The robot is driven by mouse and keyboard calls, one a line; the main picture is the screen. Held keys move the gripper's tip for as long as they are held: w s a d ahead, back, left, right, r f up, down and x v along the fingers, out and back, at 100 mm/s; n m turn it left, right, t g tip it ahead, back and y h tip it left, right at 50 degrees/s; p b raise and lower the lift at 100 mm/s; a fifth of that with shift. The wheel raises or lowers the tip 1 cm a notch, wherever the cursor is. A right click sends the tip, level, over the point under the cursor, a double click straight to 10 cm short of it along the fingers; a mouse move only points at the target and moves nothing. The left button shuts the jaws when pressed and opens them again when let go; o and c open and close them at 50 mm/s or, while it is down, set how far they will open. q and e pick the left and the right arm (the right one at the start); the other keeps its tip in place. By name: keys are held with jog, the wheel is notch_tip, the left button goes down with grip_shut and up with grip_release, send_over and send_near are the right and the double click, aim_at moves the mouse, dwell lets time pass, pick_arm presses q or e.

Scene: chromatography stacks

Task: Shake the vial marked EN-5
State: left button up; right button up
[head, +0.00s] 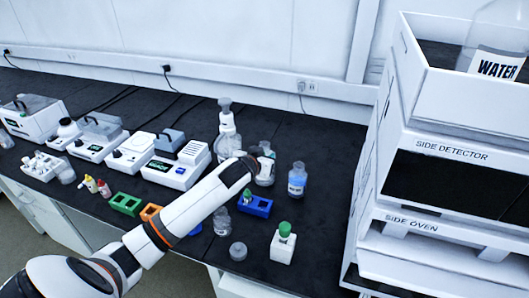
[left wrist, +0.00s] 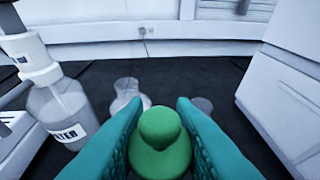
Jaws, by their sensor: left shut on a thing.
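In the left wrist view, my left gripper (left wrist: 160,108) has its teal fingers on either side of a green-capped vial (left wrist: 160,150) and is shut on it. The cap hides the vial's body, and no EN-5 mark can be read. A small green-topped vial (head: 248,197) shows below that end, at the blue rack (head: 259,208). I cannot tell whether it stands in the rack or is clear of it. My right gripper is not in view.
Bottles, including a wash bottle (head: 227,143) and a blue-filled bottle (head: 297,181), stand behind. White stacked units (head: 450,150) bound the right. Instruments line the left.

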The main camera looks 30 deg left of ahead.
pick_arm(q)
notch_tip(320, 180, up, 6)
notch_tip(320, 180, down, 8)
jog(key=shift+w, duration=0.15)
